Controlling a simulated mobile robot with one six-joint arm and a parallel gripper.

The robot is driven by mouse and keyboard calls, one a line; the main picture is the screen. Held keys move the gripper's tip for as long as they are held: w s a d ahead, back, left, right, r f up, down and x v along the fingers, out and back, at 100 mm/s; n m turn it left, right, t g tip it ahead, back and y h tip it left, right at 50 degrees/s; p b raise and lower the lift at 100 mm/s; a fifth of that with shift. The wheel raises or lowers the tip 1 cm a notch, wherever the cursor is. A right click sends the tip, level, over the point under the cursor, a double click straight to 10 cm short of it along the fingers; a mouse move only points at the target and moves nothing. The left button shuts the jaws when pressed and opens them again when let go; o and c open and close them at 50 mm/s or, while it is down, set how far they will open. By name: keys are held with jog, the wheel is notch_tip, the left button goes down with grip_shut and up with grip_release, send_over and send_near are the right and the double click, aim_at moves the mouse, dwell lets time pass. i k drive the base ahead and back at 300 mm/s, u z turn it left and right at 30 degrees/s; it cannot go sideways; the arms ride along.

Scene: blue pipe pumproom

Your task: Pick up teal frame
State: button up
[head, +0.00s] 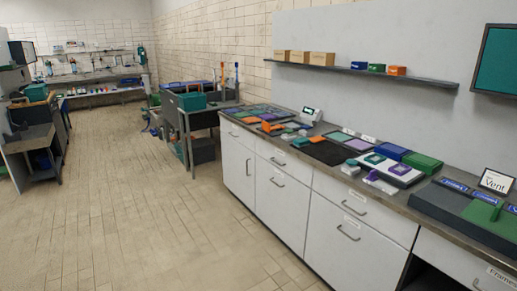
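A small teal square piece that looks like a frame (375,158) lies on a light board on the long counter, right of the picture's middle. A purple square frame (400,169) lies to its right on the same board. A smaller teal piece (351,162) is just left of the board; I cannot tell its shape. My gripper is not in view.
The counter (240,116) runs along the right wall above white drawers. A blue box (391,151) and a green box (422,163) sit behind the teal frame. A shelf (350,71) hangs above. The tiled floor (150,210) is clear to the left.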

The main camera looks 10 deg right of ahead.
aim_at(374, 159)
jog(key=u, duration=0.05)
jog(key=i, duration=1.75)
jog(key=u, duration=1.15)
jog(key=k, duration=0.75)
jog(key=u, duration=0.2)
